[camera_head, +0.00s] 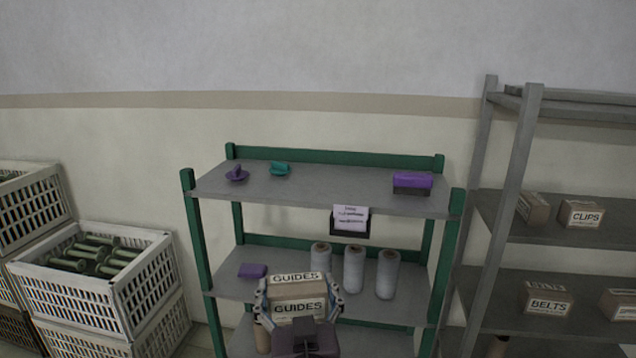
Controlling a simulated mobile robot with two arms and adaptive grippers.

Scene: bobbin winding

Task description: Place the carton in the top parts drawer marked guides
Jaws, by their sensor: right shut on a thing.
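A brown carton (299,291) with white labels reading GUIDES shows at the bottom middle of the head view. My right gripper (302,308) is shut on it, with a finger on each side. It holds the carton in front of the lower shelves of a green-framed rack (321,197). My left gripper is not in view. No drawer marked guides shows in this view.
The rack bears several grey cones (353,269), a purple block (252,271) and small purple and teal items. White crates (104,282) stand at left. A grey shelf unit (508,180) at right holds cartons marked CLIPS (581,214) and BELTS (547,301).

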